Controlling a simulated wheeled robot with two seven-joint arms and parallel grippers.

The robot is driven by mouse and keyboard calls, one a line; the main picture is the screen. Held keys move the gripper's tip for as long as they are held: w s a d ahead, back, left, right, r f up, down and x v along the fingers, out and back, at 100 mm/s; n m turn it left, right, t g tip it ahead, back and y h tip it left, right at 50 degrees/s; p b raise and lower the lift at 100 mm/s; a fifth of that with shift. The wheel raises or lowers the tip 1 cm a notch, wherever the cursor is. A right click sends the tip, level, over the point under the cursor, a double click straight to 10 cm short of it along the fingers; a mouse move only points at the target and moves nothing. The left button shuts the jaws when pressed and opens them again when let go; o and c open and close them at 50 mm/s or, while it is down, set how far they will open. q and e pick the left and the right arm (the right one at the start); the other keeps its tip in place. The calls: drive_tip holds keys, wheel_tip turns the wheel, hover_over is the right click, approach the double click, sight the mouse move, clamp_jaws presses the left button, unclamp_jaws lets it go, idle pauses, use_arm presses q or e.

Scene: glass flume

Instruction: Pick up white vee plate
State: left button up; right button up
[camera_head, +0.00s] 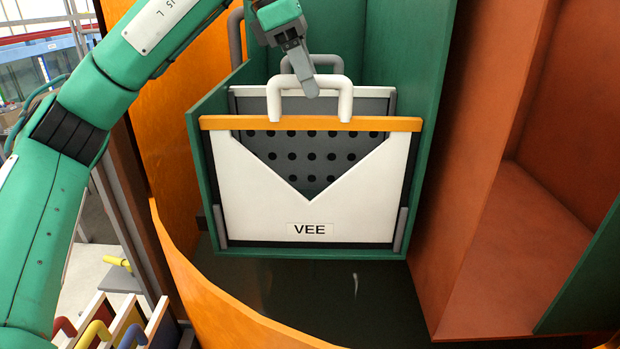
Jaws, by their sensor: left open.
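The white vee plate (256,205) stands upright in the green holder (198,165) in the middle of the view. It has a V-shaped notch, an orange top bar, a "VEE" label and a white handle (345,99) on top. My left gripper (309,88) is open above the plate, its fingers pointing down at the handle region. The gripper overlaps the handle's top in the picture; I cannot tell whether it touches. My right gripper is not in view.
A grey perforated plate (375,104) with a grey handle stands behind the vee plate. Orange-brown walls (480,150) rise at the right, and a curved orange wall (215,315) is in front. Plates with coloured handles (95,335) stand at lower left. The dark floor (330,290) below the holder is clear.

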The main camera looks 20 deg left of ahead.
use_arm(q)
drive_tip(key=shift+w+p+x, duration=0.25)
drive_tip(key=shift+p+x, duration=0.1)
drive_tip(key=shift+x, duration=0.8)
drive_tip(key=shift+f, duration=0.35)
drive_tip(key=shift+d, duration=0.1)
drive_tip(key=shift+f, duration=0.25)
clamp_jaws()
idle(0.7)
